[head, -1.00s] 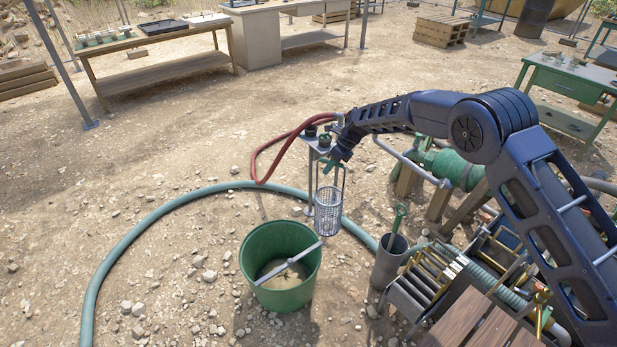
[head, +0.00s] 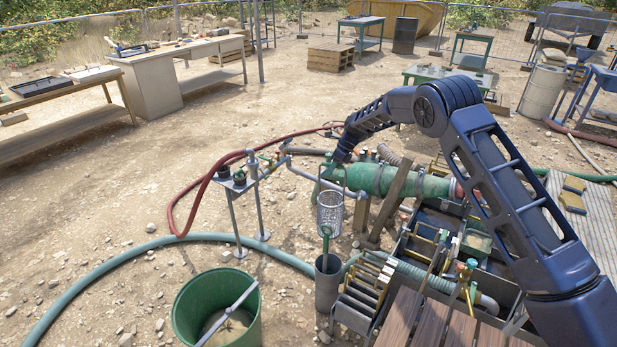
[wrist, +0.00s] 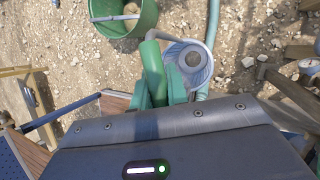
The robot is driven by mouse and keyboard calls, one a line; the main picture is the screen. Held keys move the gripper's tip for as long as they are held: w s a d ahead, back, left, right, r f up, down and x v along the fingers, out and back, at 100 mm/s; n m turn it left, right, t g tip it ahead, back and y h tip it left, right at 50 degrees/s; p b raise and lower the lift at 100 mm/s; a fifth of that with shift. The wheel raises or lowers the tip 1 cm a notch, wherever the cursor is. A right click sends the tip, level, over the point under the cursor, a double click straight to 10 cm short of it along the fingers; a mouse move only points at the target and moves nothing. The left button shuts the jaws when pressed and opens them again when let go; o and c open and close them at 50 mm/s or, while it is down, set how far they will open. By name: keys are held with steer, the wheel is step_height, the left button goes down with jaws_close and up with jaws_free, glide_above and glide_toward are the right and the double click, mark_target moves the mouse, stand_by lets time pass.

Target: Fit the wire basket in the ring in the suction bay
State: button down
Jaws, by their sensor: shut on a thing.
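The wire basket (head: 329,212) is a pale mesh cylinder with a tall wire handle. My gripper (head: 331,180) is shut on the handle, and the basket hangs roughly upright in the air. In the head view it appears just above a grey tube (head: 326,288) that holds a green-handled tool (head: 326,240). In the wrist view the round basket (wrist: 191,64) shows beside the green fingers of my gripper (wrist: 160,72). I cannot make out the ring or tell which part is the suction bay.
A green bucket (head: 217,300) with a bar across it stands front left. A small stand (head: 237,183) with red and teal hoses is left of the basket. The green machine (head: 375,180), slatted racks (head: 362,292) and tank parts crowd the right. Open dirt lies left.

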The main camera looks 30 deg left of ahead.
steer(key=w+d+r+m, duration=0.1)
steer(key=w+d, duration=0.8)
steer(key=d, duration=0.6)
steer(key=w+d+r+m+t+y, duration=0.1)
steer(key=w+d+r, duration=0.1)
steer(key=w+d, duration=0.95)
steer(key=w+d+r+m, duration=0.15)
steer(key=w+d, duration=0.55)
steer(key=d, duration=1)
steer(key=d+f, duration=0.1)
steer(key=d, duration=1.4)
steer(key=s+d+f, duration=0.8)
steer(key=d+f, duration=0.1)
steer(key=d, duration=0.1)
steer(key=shift+s+d+f, duration=0.15)
steer(key=shift+s+d, duration=0.05)
steer(key=shift+s, duration=0.15)
steer(key=shift+f+n, duration=0.1)
steer(key=shift+n, duration=0.15)
step_height(320, 180, down, 13)
steer(key=shift+f, duration=0.15)
